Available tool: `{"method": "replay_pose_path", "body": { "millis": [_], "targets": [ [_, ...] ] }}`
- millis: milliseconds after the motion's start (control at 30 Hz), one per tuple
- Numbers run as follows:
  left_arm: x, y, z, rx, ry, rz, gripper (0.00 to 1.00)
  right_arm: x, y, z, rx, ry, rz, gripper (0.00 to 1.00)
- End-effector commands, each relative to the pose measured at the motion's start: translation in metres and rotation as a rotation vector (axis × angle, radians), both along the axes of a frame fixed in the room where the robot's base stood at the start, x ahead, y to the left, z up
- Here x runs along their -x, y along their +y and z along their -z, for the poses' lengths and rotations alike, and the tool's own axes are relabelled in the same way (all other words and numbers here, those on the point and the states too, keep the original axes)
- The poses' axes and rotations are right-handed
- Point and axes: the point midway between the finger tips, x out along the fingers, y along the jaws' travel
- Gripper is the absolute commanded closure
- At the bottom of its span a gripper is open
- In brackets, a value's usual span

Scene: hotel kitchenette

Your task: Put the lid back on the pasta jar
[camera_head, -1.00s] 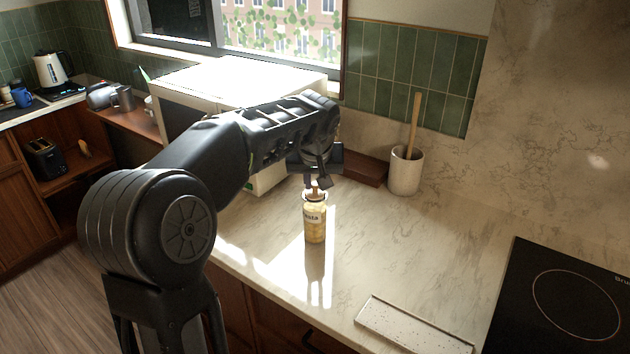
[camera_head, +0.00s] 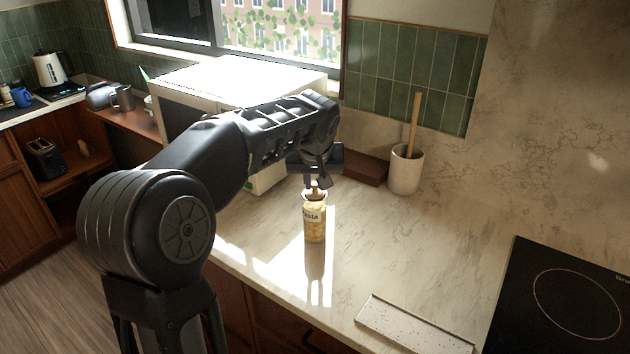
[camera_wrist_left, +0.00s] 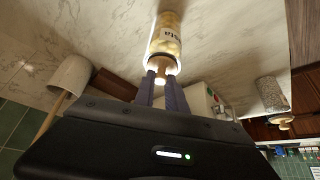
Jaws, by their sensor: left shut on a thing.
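The pasta jar (camera_head: 314,229) is clear, labelled and filled with yellow pasta. It stands upright on the marble counter and also shows in the left wrist view (camera_wrist_left: 166,38). My left gripper (camera_head: 316,184) is directly above the jar, pointing down. It is shut on the lid (camera_head: 315,191), a small brownish piece at the jar's mouth. In the left wrist view its fingers (camera_wrist_left: 163,88) reach toward the bright jar mouth. The fingers hide much of the lid, and I cannot tell whether it sits flush on the rim. My right gripper is out of view.
A white utensil crock (camera_head: 405,172) with a wooden handle stands behind right of the jar, beside a dark brown box (camera_head: 366,169). A speckled tray (camera_head: 414,329) lies at the front, near the black hob (camera_head: 565,300). The counter right of the jar is clear.

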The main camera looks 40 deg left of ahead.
Motion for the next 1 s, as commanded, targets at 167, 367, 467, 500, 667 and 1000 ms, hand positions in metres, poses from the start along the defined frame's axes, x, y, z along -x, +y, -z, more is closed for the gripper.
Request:
{"method": "replay_pose_path", "body": {
  "millis": [167, 367, 467, 500, 667, 1000],
  "targets": [
    [0.0002, 0.0006, 0.0005, 0.0, 0.0, -0.001, 1.0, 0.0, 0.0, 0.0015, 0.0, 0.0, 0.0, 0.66],
    [0.0002, 0.0004, 0.0003, 0.0, 0.0, 0.0, 1.0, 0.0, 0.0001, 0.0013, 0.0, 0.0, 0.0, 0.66],
    [0.0001, 0.0003, 0.0003, 0.0, 0.0, 0.0, 1.0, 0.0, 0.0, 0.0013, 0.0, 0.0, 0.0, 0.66],
    [0.0001, 0.0003, 0.0003, 0.0, 0.0, 0.0, 0.81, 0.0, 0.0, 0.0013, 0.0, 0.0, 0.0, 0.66],
    [0.0001, 0.0002, 0.0003, 0.0, 0.0, 0.0, 0.68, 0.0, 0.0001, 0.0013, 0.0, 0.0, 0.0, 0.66],
    [0.0001, 0.0001, 0.0004, 0.0, 0.0, 0.0, 0.55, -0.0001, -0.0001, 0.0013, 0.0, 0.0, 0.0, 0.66]
  ]
}}
